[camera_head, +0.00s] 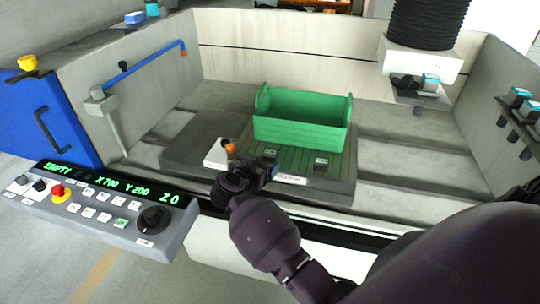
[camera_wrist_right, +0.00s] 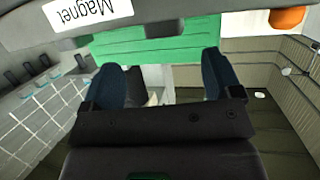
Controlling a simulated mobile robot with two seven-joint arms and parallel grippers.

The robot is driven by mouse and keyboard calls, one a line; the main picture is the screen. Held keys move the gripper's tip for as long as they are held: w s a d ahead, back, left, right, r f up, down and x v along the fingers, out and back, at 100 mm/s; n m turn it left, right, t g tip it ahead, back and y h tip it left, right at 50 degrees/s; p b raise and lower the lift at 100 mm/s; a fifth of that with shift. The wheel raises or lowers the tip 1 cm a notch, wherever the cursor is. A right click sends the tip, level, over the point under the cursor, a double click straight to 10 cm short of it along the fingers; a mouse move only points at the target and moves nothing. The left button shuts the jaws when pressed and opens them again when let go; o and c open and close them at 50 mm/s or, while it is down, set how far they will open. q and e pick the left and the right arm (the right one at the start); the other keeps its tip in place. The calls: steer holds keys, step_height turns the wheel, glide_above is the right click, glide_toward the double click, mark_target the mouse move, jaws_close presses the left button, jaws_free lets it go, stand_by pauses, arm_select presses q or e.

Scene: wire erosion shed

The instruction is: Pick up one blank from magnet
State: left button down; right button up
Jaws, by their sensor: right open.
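The magnet (camera_head: 340,184) is a dark grey block with a ribbed green-grey top and a white label at its front edge. The "Magnet" label also shows in the right wrist view (camera_wrist_right: 88,14). Two small dark pieces with pale tops, seemingly blanks, sit on it: one near the left (camera_head: 271,153), one further right (camera_head: 320,161). My right gripper (camera_head: 268,170) is at the magnet's front left edge, close to the left piece. Its two dark blue fingers stand apart in the wrist view (camera_wrist_right: 163,80). Whether a blank lies between them is unclear. My left gripper is not in view.
A white box with an orange knob (camera_head: 231,149) is at the left. A control panel (camera_head: 95,213) juts out front left. A white machine head (camera_head: 420,62) hangs at the right.

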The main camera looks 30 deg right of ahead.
mark_target(271, 151)
steer(key=x, duration=0.6)
steer(key=shift+w+a+r+b, duration=0.15)
steer(key=shift+w+b, duration=0.15)
steer(key=shift+b, duration=0.05)
steer(key=shift+w+d, duration=0.25)
steer(key=shift+d, duration=0.2)
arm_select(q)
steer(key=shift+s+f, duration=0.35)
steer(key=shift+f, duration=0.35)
arm_select(e)
steer(key=c, duration=0.5)
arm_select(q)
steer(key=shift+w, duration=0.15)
arm_select(e)
steer(key=c, duration=0.8)
steer(key=shift+c, duration=0.2)
